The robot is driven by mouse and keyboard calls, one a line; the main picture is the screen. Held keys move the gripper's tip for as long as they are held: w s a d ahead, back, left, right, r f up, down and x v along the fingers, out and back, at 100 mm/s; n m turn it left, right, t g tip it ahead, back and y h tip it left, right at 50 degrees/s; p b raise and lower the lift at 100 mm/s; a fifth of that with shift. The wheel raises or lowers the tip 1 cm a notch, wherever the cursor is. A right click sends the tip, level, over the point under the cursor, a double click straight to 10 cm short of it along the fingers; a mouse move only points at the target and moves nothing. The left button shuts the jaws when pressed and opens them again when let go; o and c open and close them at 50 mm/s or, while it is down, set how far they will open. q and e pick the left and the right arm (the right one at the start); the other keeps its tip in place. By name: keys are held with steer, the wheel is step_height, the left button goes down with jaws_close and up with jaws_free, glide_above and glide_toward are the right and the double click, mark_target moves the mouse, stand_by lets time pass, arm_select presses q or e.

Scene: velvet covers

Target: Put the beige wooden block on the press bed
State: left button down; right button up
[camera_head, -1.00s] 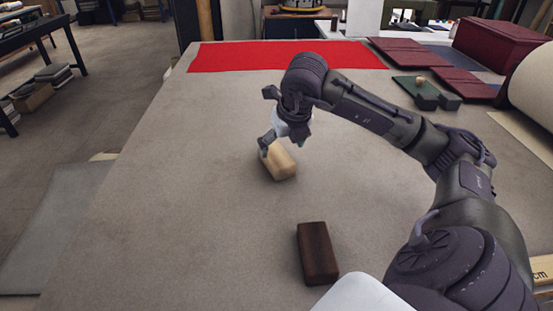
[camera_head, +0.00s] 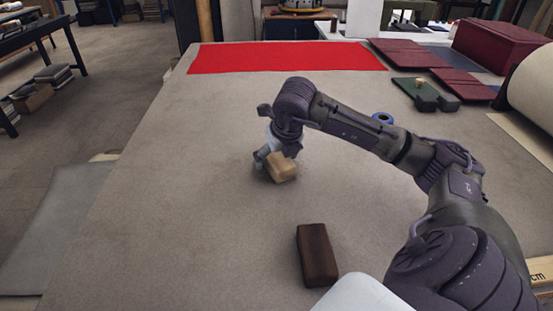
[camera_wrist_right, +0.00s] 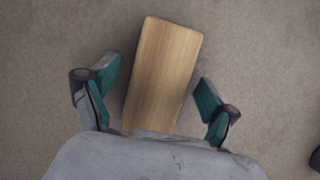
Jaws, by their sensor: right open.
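The beige wooden block (camera_head: 283,168) lies on the grey-brown table, partly hidden by my right gripper (camera_head: 269,157) in the head view. In the right wrist view the block (camera_wrist_right: 163,72) shows its wood grain and lies tilted between the two green-padded fingers of my right gripper (camera_wrist_right: 158,80). The fingers are open, with a gap on both sides of the block. The block's near end is hidden by the gripper body. I cannot tell for sure which thing is the press bed. My left gripper is not in view.
A dark brown block (camera_head: 317,254) lies nearer on the table. A red cloth (camera_head: 285,56) covers the far edge. A dark green piece (camera_head: 427,94) with a small beige knob, maroon panels (camera_head: 405,50) and a blue ring (camera_head: 383,118) are at the right. The table's left side is clear.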

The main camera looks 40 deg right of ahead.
steer(key=shift+f, duration=0.2)
stand_by(0.3)
steer(key=c, duration=1.4)
steer(key=shift+c, duration=0.2)
steer(key=shift+r, duration=0.1)
